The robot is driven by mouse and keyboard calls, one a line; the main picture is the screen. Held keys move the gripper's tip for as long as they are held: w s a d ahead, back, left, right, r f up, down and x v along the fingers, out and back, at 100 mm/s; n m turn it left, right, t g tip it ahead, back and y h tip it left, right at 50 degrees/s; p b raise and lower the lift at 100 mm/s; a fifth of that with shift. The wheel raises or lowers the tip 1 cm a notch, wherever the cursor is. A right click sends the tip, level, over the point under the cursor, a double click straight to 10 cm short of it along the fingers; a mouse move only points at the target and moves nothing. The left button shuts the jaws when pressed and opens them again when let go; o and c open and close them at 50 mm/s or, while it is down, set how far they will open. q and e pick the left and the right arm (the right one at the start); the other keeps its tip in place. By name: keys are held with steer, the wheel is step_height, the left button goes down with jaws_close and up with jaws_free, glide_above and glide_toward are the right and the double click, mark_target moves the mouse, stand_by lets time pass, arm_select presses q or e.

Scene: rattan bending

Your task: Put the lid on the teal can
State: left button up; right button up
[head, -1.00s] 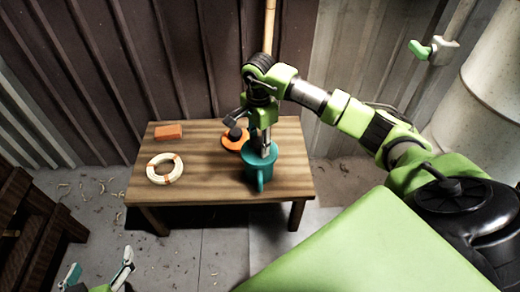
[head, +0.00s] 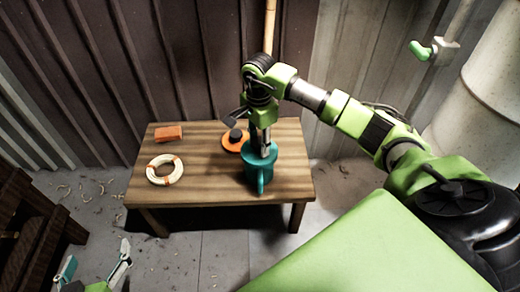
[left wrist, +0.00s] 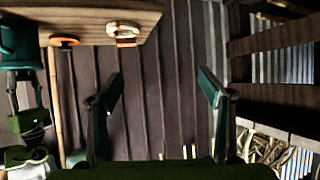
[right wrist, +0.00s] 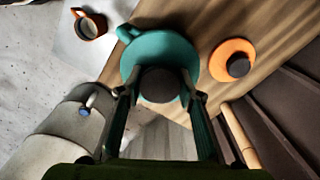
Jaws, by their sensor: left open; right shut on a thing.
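The teal can (head: 262,180) stands upright near the front right of the wooden table, its handle facing front. My right gripper (head: 265,156) points down at the can's top. In the right wrist view my right gripper (right wrist: 160,92) is shut on a dark round knob (right wrist: 160,85) centred over a teal disc (right wrist: 158,48), which looks like the lid. I cannot tell whether the lid is seated or just above the rim. An orange disc with a dark knob (right wrist: 232,58) lies apart on the table. My left gripper (head: 96,262) is open and empty, low at the front left.
On the table (head: 210,185), a white-and-orange ring (head: 164,169) and an orange block (head: 168,132) lie to the left. A bamboo pole (head: 269,25) stands behind. A dark wooden structure (head: 35,220) is at left.

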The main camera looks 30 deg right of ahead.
arm_select(q)
steer(key=shift+w+d+r+t, duration=0.15)
steer(key=shift+w+r+t, duration=0.15)
steer(key=shift+w+r, duration=0.15)
arm_select(e)
steer(key=shift+w+d, duration=0.15)
steer(key=shift+w, duration=0.05)
arm_select(q)
steer(key=shift+r, duration=0.25)
steer(key=shift+w+d+r, duration=0.1)
steer(key=shift+w, duration=0.05)
arm_select(e)
steer(key=shift+w, duration=0.1)
arm_select(q)
steer(key=shift+w+r+t, duration=0.1)
steer(key=shift+r+t, duration=0.15)
steer(key=shift+t, duration=0.05)
arm_select(e)
steer(key=shift+d, duration=0.1)
arm_select(q)
steer(key=shift+w+d+r+b, duration=0.1)
steer(key=shift+r+b, duration=0.15)
steer(key=shift+b, duration=0.05)
arm_select(e)
steer(key=shift+w, duration=0.1)
arm_select(q)
steer(key=shift+f, duration=0.25)
steer(key=shift+s+f, duration=0.25)
stand_by(0.6)
